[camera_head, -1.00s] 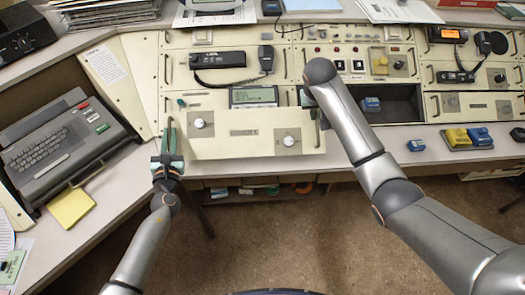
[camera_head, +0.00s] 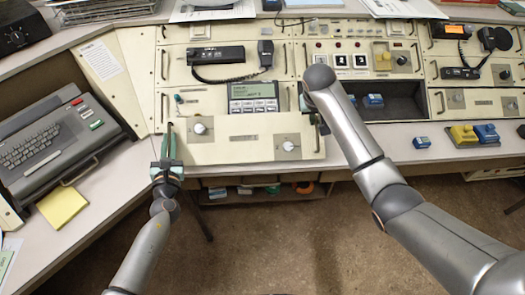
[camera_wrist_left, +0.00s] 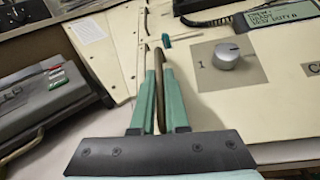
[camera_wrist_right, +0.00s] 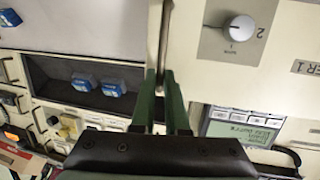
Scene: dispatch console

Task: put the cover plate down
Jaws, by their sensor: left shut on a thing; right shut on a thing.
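The cover plate (camera_head: 228,150) is a cream panel with two knobs, a small label and a handle at each side. It lies over the middle of the console front, just below the lit display, with its lower edge near the desk's front edge. I cannot tell whether it touches the surface below. My left gripper (camera_head: 168,143) is shut on its left handle, which runs between the green fingers in the left wrist view (camera_wrist_left: 152,90). My right gripper (camera_wrist_right: 165,95) is shut on its right handle; in the head view my right arm partly hides that grip.
The display (camera_head: 254,96) sits just behind the plate. An open dark bay (camera_head: 395,102) with blue pieces is to the right. A blue block (camera_head: 421,142) and a yellow-and-blue set (camera_head: 463,134) stand on the right ledge. A keyboard unit (camera_head: 52,138) and yellow notepad (camera_head: 62,207) are at left.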

